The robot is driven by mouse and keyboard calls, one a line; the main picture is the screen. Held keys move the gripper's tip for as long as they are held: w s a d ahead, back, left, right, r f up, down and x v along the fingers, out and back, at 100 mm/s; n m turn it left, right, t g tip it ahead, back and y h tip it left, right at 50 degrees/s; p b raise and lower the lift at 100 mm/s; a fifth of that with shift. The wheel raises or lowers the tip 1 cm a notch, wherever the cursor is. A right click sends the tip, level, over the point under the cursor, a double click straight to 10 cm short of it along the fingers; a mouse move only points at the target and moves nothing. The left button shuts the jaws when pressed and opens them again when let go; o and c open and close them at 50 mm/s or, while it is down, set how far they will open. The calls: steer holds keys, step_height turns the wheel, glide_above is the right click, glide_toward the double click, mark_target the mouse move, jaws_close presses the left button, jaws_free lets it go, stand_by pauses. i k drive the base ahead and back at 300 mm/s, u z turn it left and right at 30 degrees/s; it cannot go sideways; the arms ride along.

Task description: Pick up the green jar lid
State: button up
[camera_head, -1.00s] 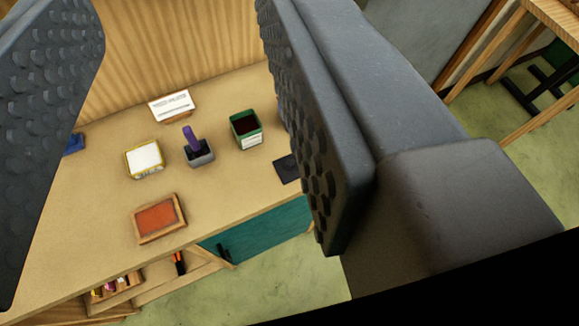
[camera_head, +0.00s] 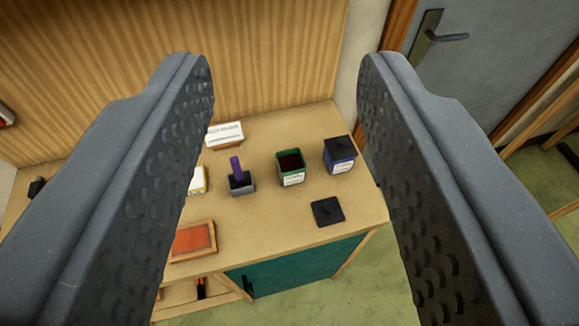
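A flat black square lid (camera_head: 328,211) with a small knob lies on the bench top near its front edge, at the right. The green jar (camera_head: 290,168) stands behind it and to the left, open, with dark contents. No green-coloured lid shows; the loose lid is black. My gripper (camera_head: 285,90) is open and empty, one finger at each side of the view. The lid appears between the fingers, well beyond them and not touched.
A blue jar (camera_head: 340,155) with a black lid on it stands right of the green jar. A grey holder (camera_head: 242,184) with a purple handle, a white card (camera_head: 225,134), a partly hidden yellow-edged box (camera_head: 198,180) and an orange tray (camera_head: 193,239) are to the left. A wooden wall (camera_head: 270,50) rises behind.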

mark_target(328, 211)
steer(key=u, duration=2)
steer(key=k, duration=1.25)
steer(key=z, duration=1.6)
steer(key=i, duration=1)
steer(key=u, duration=0.1)
